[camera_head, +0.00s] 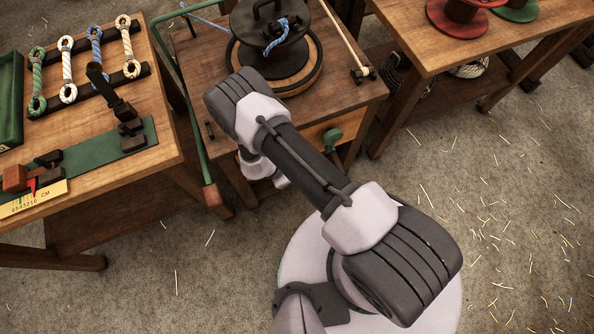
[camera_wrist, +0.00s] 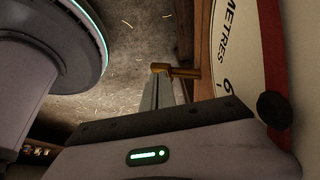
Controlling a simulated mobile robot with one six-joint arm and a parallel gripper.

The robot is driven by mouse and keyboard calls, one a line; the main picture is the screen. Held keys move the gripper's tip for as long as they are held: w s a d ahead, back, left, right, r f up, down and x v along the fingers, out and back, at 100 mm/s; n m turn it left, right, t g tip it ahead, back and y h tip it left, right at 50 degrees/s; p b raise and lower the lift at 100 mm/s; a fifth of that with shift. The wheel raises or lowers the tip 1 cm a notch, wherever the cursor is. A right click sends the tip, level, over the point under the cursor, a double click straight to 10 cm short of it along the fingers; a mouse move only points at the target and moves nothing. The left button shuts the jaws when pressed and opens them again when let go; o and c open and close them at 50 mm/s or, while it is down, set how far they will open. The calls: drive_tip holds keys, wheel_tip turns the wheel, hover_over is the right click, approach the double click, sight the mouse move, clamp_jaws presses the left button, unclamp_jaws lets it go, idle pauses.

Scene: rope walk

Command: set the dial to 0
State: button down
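A dial (camera_wrist: 246,50) shows at the right of the wrist view. It has a pale face, a red band, the word METRES and a figure 6, turned on its side and cut off by the picture edge. A black round knob (camera_wrist: 274,110) stands out in front of it. I cannot see a pointer or a 0. My gripper (camera_wrist: 168,90) reaches away from the camera to the left of the dial face. A brass-coloured piece with a short stub (camera_wrist: 175,71) shows at its far end; I cannot tell whether they touch. In the head view my arm hides the gripper.
A wooden stand (camera_head: 350,98) bears a round black weight (camera_head: 268,40) and has a green knob (camera_head: 332,137) on its front. A bench (camera_head: 160,160) with rope samples stands at left, another (camera_head: 470,60) at right. The straw-strewn floor (camera_head: 430,170) at right is clear.

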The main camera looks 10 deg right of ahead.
drive_tip(key=a, duration=0.2)
drive_tip(key=a+r, duration=0.1)
drive_tip(key=shift+s+b, duration=0.4)
drive_tip(key=s+d+r+p, duration=0.2)
drive_tip(key=s+d+p, duration=0.1)
drive_tip(key=s, duration=0.4)
drive_tip(key=s+d+r+p, duration=0.2)
drive_tip(key=s+p, duration=0.3)
drive_tip(key=s, duration=0.3)
drive_tip(key=shift+d+r, duration=0.4)
drive_tip(key=shift+r, duration=0.1)
